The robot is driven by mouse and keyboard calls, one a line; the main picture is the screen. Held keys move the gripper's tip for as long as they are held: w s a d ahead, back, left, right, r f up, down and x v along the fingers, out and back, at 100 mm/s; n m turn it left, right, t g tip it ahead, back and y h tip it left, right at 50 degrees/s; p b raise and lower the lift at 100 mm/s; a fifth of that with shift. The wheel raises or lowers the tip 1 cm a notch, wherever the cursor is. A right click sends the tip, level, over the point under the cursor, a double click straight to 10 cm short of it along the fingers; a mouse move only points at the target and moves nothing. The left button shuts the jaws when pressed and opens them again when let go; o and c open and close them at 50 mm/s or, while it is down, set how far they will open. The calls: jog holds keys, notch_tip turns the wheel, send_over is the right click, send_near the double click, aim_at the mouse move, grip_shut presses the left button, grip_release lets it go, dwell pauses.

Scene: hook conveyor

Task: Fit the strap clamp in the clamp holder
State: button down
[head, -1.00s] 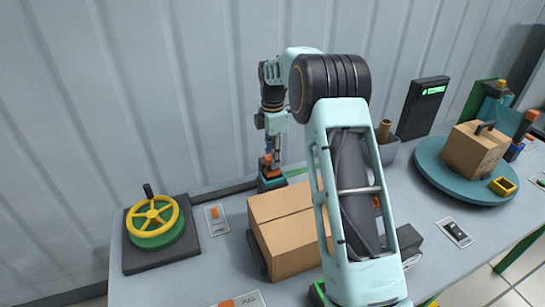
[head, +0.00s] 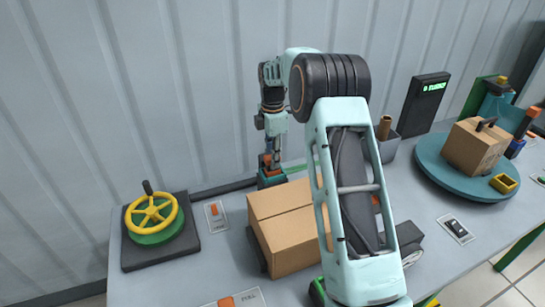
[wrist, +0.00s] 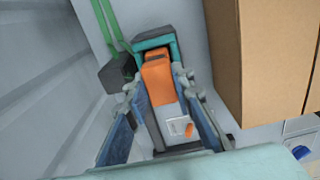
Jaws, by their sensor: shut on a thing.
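The strap clamp (wrist: 158,82), with an orange end and a grey body, lies between the two fingers of my gripper (wrist: 160,105) in the wrist view. My gripper (head: 271,150) is shut on it and points down behind the carton in the head view. The teal clamp holder (wrist: 154,38) frames the orange end of the clamp in the wrist view. The holder (head: 270,181) also shows in the head view, directly under the gripper, with orange above it. I cannot tell how deep the clamp sits in the holder.
A large carton (head: 288,232) stands close to the right of the holder. Green rails (wrist: 107,22) and a dark block (wrist: 118,72) are near it on the left. A yellow handwheel (head: 152,215) is at left. A teal turntable (head: 437,172) carries a smaller box.

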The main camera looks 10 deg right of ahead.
jog(key=shift+f, duration=0.3)
jog(key=c, duration=1.6)
grip_release()
jog(key=shift+r, duration=0.1)
